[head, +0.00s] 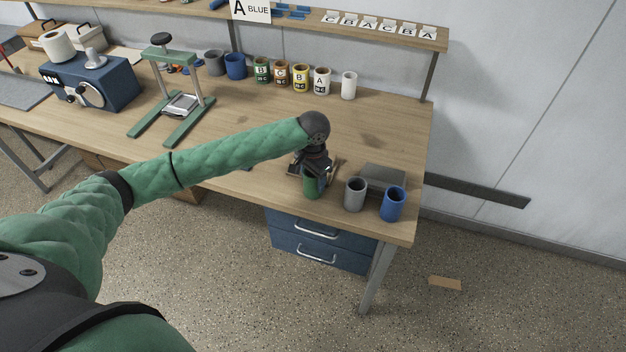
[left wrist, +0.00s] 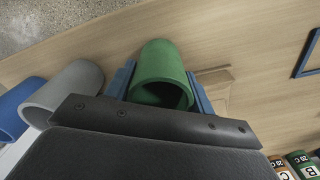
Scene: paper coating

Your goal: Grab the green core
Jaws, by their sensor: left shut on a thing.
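The green core (head: 312,188) is a short hollow tube near the table's front edge, left of the grey core (head: 355,194) and the blue core (head: 392,204). My left gripper (head: 313,172) reaches down over the green core from above. In the left wrist view the green core (left wrist: 160,62) sits between the two blue fingers of my left gripper (left wrist: 158,88), one finger on each side. The gripper is shut on it. I cannot tell whether its base touches the table. My right gripper is not in view.
The grey core (left wrist: 68,90) and blue core (left wrist: 18,107) stand close beside the held core. A grey block (head: 384,177) lies behind them. Several labelled cans (head: 301,78) line the table's back. A green press stand (head: 165,95) is at left. The table's (head: 385,130) right middle is clear.

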